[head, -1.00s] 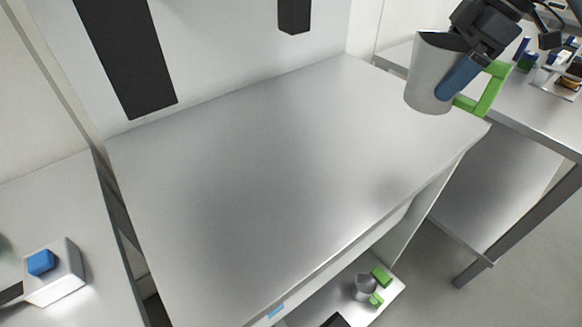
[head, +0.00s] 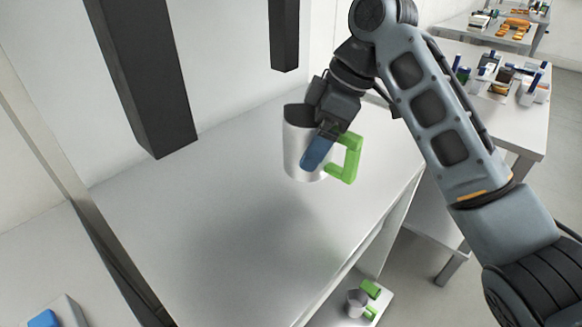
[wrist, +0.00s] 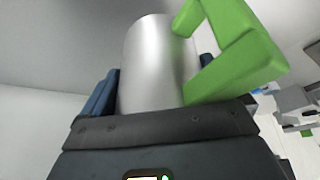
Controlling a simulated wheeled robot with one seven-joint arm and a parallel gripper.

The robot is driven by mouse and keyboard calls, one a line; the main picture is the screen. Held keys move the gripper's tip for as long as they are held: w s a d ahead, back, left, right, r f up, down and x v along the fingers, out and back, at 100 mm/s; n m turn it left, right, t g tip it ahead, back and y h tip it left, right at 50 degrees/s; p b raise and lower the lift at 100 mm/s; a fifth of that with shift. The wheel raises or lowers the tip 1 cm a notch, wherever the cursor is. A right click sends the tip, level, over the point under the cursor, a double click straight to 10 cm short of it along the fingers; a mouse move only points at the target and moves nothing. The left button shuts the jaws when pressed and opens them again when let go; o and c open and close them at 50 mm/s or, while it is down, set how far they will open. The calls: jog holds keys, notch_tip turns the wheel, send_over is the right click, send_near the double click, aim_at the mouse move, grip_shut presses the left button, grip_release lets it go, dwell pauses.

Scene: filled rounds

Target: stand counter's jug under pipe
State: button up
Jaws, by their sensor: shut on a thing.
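A silver jug with a green handle (head: 300,150) hangs in my gripper (head: 322,150) above the metal counter (head: 240,225). The jug looks upright, its open top facing up. My gripper is shut on the jug's body, with a blue finger on its side next to the handle. In the wrist view the jug (wrist: 160,65) fills the middle, between the blue fingers, with the green handle to the right. Two dark square pipes come down at the back wall: a near one (head: 140,75) at left and a farther one (head: 284,35) behind the jug.
A blue button on a pale box (head: 45,318) sits at the lower left. A smaller jug with a green handle (head: 357,303) stands on a low shelf at the bottom. A side table (head: 520,120) at right holds several small items. The counter top is bare.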

aim_at(291, 168)
jog(key=a+f, duration=0.1)
jog(key=a, duration=0.1)
jog(key=a+f, duration=0.1)
jog(key=a, duration=0.1)
jog(key=shift+s+f, duration=0.1)
jog(key=shift+f, duration=0.1)
jog(key=shift+f+p, duration=0.45)
jog(key=shift+f, duration=1.5)
jog(key=shift+f, duration=0.1)
jog(key=o, duration=0.8)
jog(key=shift+c, duration=0.2)
jog(key=v, duration=1.2)
jog(key=shift+b, duration=0.45)
